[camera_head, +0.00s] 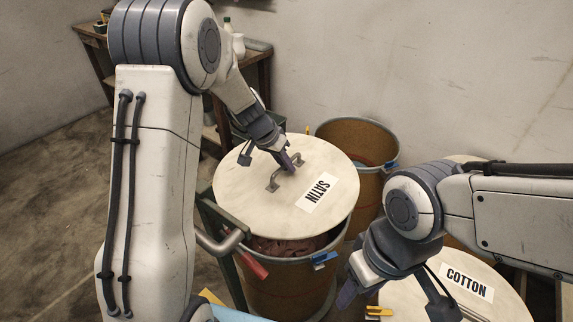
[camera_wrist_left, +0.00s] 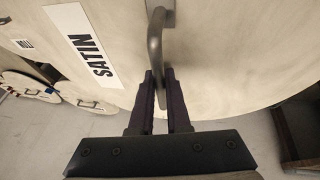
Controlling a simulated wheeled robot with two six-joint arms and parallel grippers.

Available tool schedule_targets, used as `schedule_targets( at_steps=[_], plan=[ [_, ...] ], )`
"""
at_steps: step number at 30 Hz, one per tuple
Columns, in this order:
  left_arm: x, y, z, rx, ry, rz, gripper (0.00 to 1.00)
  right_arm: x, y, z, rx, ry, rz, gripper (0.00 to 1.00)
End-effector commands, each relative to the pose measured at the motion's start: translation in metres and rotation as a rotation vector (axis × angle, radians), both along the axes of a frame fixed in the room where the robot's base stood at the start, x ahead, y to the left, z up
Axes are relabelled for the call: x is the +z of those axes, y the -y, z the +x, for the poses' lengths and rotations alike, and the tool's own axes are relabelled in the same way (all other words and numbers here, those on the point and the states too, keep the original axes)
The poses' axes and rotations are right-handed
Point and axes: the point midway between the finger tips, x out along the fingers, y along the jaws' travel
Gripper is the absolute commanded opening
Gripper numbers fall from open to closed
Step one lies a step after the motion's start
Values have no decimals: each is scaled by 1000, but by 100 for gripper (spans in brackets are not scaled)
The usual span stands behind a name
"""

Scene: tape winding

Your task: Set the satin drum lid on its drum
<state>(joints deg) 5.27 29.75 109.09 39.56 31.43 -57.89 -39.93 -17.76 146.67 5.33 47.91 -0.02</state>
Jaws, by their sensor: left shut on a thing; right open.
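The satin lid (camera_head: 240,196) is a round pale disc with a bent metal handle and a "SATIN" label. My left gripper (camera_head: 290,165) is shut on its handle; the handle also shows between the fingers in the left wrist view (camera_wrist_left: 155,45). The lid is over a brown drum (camera_head: 285,290) with a pale rim, and the drum's front opening shows dark reddish contents below the lid's near edge. Whether the lid's far edge touches the drum is hidden. My right gripper (camera_head: 352,290) is open and empty, near the drum's right side.
Another brown drum (camera_head: 350,132) stands open behind. A lid labelled "COTTON" (camera_head: 420,298) lies at the lower right. A wooden shelf (camera_head: 262,75) stands against the back wall. My arms take up the left and right sides.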

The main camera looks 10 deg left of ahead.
Motion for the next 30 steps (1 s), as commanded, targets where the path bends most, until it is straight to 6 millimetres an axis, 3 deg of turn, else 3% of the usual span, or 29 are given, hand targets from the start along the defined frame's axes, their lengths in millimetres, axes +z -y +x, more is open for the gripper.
schedule_targets(
  at_steps=[21,30],
  plan=[
    [-77,0,1,1,3,0,0,-69,0,0,0,0,0,50],
    [-88,0,1,2,4,-1,0,-81,0,0,0,0,0,50]
  ],
)
